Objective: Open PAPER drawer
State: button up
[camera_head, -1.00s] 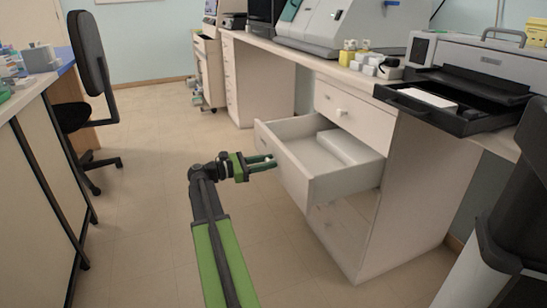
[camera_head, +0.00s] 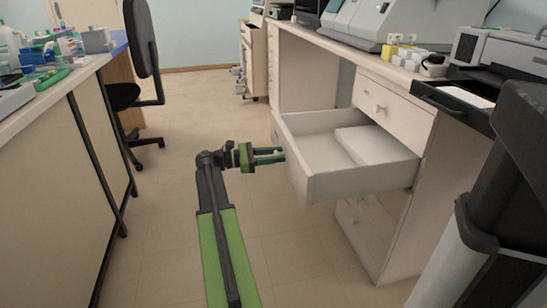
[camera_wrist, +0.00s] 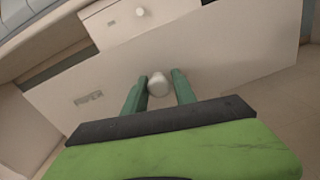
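A white drawer (camera_head: 360,188) in the cabinet under the right-hand counter stands well open, and a pale block (camera_head: 375,146) lies inside it. In the wrist view the drawer front (camera_wrist: 225,62) carries a small label (camera_wrist: 88,97), too small to read. Its round pale knob (camera_wrist: 158,86) is between my green fingertips. My gripper (camera_wrist: 159,88) is closed about the knob, with one finger on each side. In the head view my gripper (camera_head: 268,155) reaches the front from the left.
A shut drawer (camera_head: 392,108) with a knob is above the open one. A black-backed chair (camera_head: 143,55) and a bench (camera_head: 60,85) stand at left. A dark bin-like object (camera_head: 525,165) is close at right. The floor between is clear.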

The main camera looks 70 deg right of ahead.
jog(key=o, duration=0.3)
jog(key=v, duration=1.7)
jog(key=shift+w, duration=0.15)
